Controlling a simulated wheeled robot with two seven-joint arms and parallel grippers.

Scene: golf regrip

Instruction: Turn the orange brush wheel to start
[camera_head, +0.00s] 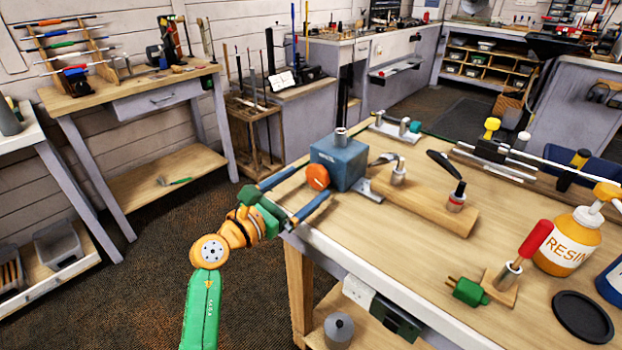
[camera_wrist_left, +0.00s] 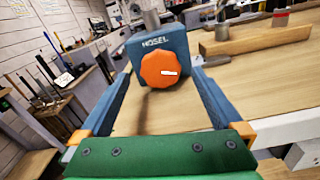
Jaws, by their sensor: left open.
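The orange brush wheel (camera_head: 317,177) is a faceted knob on the front of a blue box marked HOSEL (camera_head: 345,157), at the table's left corner. In the left wrist view the wheel (camera_wrist_left: 160,70) faces me, and its white mark lies nearly level, right of centre. My left gripper (camera_head: 312,184) is open, with one blue finger on each side of the wheel. In the left wrist view gaps show between the fingers and the wheel. How far the fingertips reach along the wheel's depth is hard to tell. My right gripper is in neither view.
A wooden block with metal posts (camera_head: 425,203) stands right of the box. A red-handled tool (camera_head: 522,250), a green plug (camera_head: 467,292), a resin bottle (camera_head: 567,245) and a black disc (camera_head: 582,316) are farther right. The table's front middle is clear.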

